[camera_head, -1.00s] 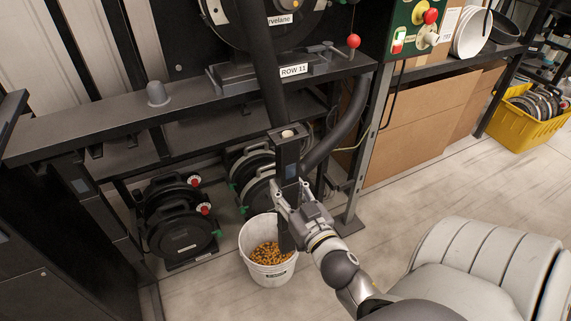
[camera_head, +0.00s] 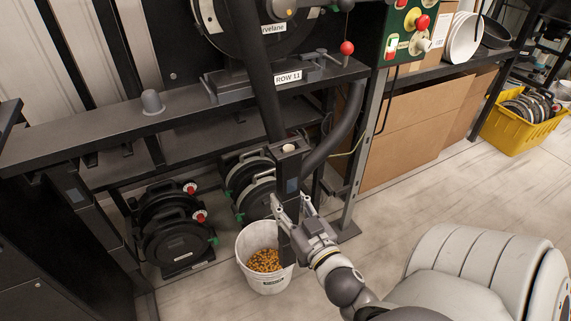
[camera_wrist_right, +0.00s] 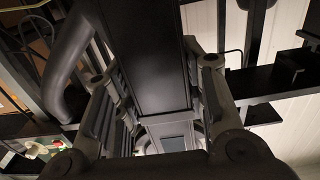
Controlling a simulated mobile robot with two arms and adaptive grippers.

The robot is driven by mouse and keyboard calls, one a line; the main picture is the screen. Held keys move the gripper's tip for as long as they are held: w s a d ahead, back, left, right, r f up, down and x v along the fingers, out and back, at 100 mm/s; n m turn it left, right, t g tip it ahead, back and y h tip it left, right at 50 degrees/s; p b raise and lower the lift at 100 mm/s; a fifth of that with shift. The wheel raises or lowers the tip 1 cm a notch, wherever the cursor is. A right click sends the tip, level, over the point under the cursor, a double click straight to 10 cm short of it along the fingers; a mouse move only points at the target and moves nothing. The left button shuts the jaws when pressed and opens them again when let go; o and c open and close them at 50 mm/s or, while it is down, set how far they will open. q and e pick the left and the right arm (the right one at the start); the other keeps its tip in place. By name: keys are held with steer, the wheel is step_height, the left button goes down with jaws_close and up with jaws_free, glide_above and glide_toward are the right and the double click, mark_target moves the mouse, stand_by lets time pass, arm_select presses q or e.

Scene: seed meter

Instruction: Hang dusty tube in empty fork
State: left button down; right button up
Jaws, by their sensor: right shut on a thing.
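A long dark rectangular tube (camera_head: 288,172) stands nearly upright below the ROW 11 meter, with a small pale round spot on its top. My right gripper (camera_head: 292,208) is shut on this tube around its lower half. The tube's lower end is at the near rim of a white bucket, in front of it in the picture. In the right wrist view the tube (camera_wrist_right: 148,55) runs between my two fingers. I cannot make out dust on it or pick out an empty fork. My left gripper is not in view.
The white bucket (camera_head: 247,266) holds orange-brown grains. Black disc cases (camera_head: 180,240) lie under the dark bench (camera_head: 110,122). A thick black hose (camera_head: 343,128) curves behind the tube. Cardboard boxes (camera_head: 418,125) and a yellow crate (camera_head: 505,138) stand right. Floor between is clear.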

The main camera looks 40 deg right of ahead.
steer(key=v, duration=0.8)
steer(key=shift+s+b, duration=0.25)
steer(key=shift+b, duration=0.05)
stand_by(0.7)
